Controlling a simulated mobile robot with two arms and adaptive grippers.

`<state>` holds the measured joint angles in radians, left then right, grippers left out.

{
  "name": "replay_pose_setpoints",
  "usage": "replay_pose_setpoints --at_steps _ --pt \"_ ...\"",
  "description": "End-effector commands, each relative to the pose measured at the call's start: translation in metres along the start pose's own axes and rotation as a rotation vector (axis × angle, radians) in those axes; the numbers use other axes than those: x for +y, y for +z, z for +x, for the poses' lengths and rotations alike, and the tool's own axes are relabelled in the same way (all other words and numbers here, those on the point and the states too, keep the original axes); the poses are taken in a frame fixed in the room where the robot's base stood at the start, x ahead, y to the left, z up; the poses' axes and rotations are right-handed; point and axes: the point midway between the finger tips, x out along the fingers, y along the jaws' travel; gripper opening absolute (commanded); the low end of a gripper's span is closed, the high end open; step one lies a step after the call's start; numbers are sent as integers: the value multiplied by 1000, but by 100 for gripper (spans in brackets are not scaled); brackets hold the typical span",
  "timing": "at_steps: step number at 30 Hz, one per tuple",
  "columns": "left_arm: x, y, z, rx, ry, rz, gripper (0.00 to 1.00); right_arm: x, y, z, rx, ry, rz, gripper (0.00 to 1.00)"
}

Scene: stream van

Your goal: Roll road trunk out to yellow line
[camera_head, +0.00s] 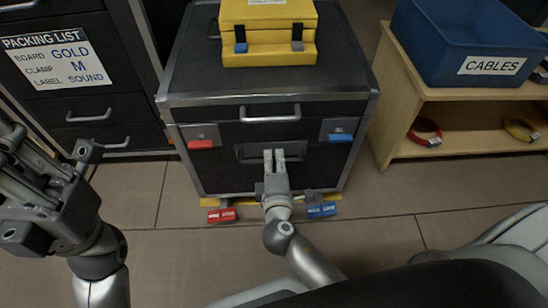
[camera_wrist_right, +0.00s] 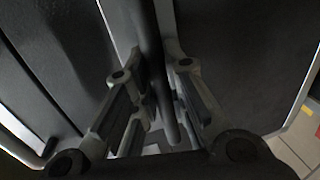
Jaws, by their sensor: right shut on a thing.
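The road trunk (camera_head: 200,112) is a black case with metal edges, standing upright in the middle of the head view. Its front has an upper bar handle (camera_head: 270,118) and a lower recessed handle (camera_head: 242,152). My right gripper (camera_head: 273,153) is at the lower handle. In the right wrist view, the fingers (camera_wrist_right: 153,72) close on a dark handle bar (camera_wrist_right: 152,40). A yellow strip (camera_head: 207,202) shows on the floor at the trunk's front bottom edge, mostly hidden. My left gripper (camera_head: 15,135) is at the left, clear of the trunk; its fingertips are unclear.
A yellow case (camera_head: 267,58) sits on the trunk. Red (camera_head: 222,215) and blue (camera_head: 321,210) labelled tabs are low at its front. A drawer cabinet (camera_head: 85,110) stands left, a wooden shelf (camera_head: 470,95) with a blue cable bin (camera_head: 450,50) right. Floor in front is partly clear.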

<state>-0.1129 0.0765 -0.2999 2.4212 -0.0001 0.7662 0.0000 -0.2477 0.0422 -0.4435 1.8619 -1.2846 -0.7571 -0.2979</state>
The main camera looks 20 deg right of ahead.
Motion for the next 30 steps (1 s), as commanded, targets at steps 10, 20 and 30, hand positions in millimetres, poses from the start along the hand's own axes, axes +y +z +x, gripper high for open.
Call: replay_pose_setpoints --at_steps 10,20,30 --pt "0 0 0 -2 1 0 0 -1 0 0 1 -3 0 35" --pt "0 0 1 -1 4 0 0 0 0 -2 1 -1 0 35" --pt "0 0 0 0 2 0 0 -2 0 -51 2 -6 2 35"
